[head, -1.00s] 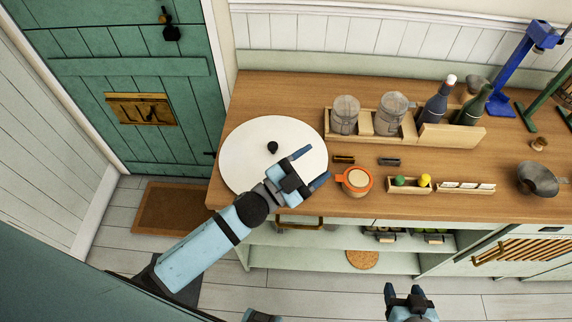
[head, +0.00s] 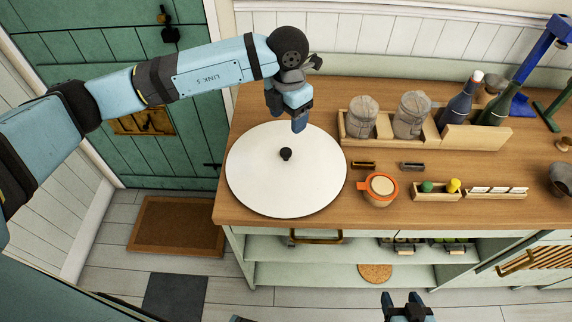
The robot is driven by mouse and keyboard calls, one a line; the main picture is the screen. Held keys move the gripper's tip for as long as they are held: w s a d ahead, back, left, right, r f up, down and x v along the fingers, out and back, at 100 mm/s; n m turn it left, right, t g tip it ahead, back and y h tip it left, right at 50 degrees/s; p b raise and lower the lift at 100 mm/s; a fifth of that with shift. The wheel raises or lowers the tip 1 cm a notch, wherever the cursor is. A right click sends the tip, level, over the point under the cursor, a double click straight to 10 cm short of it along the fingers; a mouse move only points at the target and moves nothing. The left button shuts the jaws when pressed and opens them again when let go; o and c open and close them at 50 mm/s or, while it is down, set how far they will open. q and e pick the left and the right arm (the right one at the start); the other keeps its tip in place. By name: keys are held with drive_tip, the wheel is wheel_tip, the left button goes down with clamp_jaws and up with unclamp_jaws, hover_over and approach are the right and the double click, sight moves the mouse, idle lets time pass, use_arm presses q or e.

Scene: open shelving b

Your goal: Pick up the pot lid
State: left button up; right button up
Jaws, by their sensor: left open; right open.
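The pot lid (head: 300,188) is a large white disc with a small black knob (head: 286,154) in its middle. It lies flat on the left end of the wooden counter. My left gripper (head: 299,122) is open and points down over the far edge of the lid, behind the knob and apart from it. Its height above the lid is hard to judge. My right gripper (head: 404,298) is open and empty at the bottom of the view, in front of the shelving and away from the lid.
Right of the lid stand an orange-rimmed jar (head: 381,188) and a small wooden tray (head: 437,193) with green and yellow items. Behind them, a wooden rack (head: 466,134) holds jars and bottles. The wooden counter (head: 255,100) is bare at its far left.

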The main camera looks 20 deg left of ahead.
sight(286, 150)
use_arm(q)
drive_tip(key=f, duration=0.2)
drive_tip(key=f+p, duration=0.1)
drive_tip(key=f, duration=0.5)
drive_tip(key=shift+w+a+f, duration=0.1)
drive_tip(key=shift+a, duration=0.15)
drive_tip(key=shift+w+a+f+p, duration=0.1)
drive_tip(key=shift+f+p, duration=0.9)
drive_tip(key=shift+f, duration=1.65)
drive_tip(key=c, duration=1)
clamp_jaws()
